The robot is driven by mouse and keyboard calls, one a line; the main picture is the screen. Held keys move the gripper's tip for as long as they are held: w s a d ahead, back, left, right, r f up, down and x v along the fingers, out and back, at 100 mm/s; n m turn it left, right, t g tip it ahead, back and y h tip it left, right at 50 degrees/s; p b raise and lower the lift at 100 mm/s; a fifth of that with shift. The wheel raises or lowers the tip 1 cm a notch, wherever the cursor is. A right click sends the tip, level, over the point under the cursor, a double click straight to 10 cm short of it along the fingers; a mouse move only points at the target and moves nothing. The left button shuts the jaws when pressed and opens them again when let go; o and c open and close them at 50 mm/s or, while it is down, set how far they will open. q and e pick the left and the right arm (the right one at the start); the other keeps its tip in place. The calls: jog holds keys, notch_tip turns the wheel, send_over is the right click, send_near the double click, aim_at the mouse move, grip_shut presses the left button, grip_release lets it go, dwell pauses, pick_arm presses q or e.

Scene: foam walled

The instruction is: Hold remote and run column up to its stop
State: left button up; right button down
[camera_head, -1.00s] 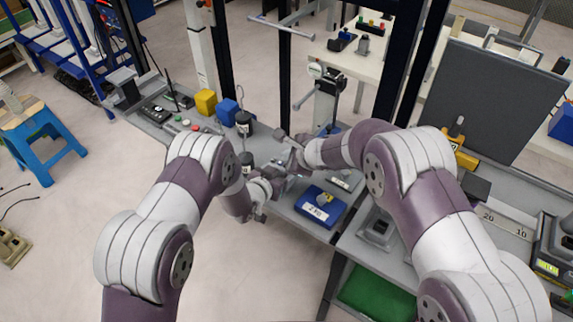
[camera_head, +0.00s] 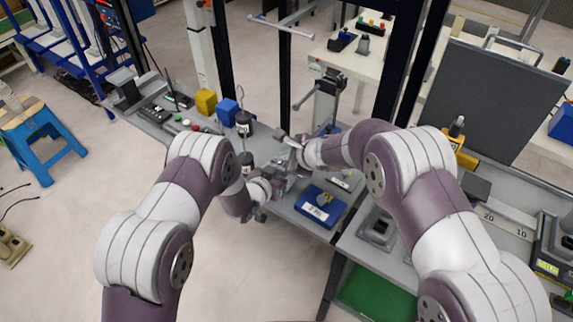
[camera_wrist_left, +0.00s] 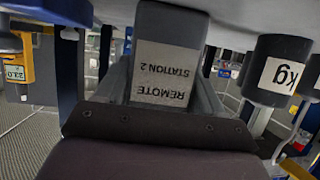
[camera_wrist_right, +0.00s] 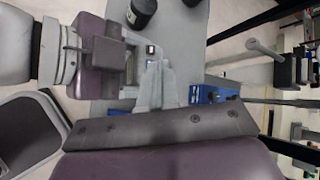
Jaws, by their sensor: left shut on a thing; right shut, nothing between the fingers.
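My left gripper (camera_head: 276,184) is shut on the grey remote (camera_wrist_left: 172,30). In the left wrist view, its label, REMOTE STATION 2, appears upside down between the fingers. My right gripper (camera_head: 293,160) is shut and empty, with its fingertips close to the remote and the left gripper. In the right wrist view, its closed fingertips (camera_wrist_right: 157,72) point at a small dark-faced part; I cannot tell whether they touch it. A grey column (camera_head: 325,105) with a dark head stands behind the grippers, between black uprights. The arms hide much of the remote in the head view.
A blue labelled block (camera_head: 320,207) lies right of the grippers. A dark kg weight (camera_head: 243,124) hangs or stands to the left, near yellow (camera_head: 205,102) and blue blocks. A large dark panel (camera_head: 497,98) stands at the right.

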jog(key=shift+f, duration=0.15)
dwell(0.6)
jog(key=shift+f, duration=0.25)
jog(key=shift+f, duration=0.3)
dwell(0.5)
dwell(3.6)
jog(key=shift+r, duration=0.7)
jog(key=shift+r, duration=2.5)
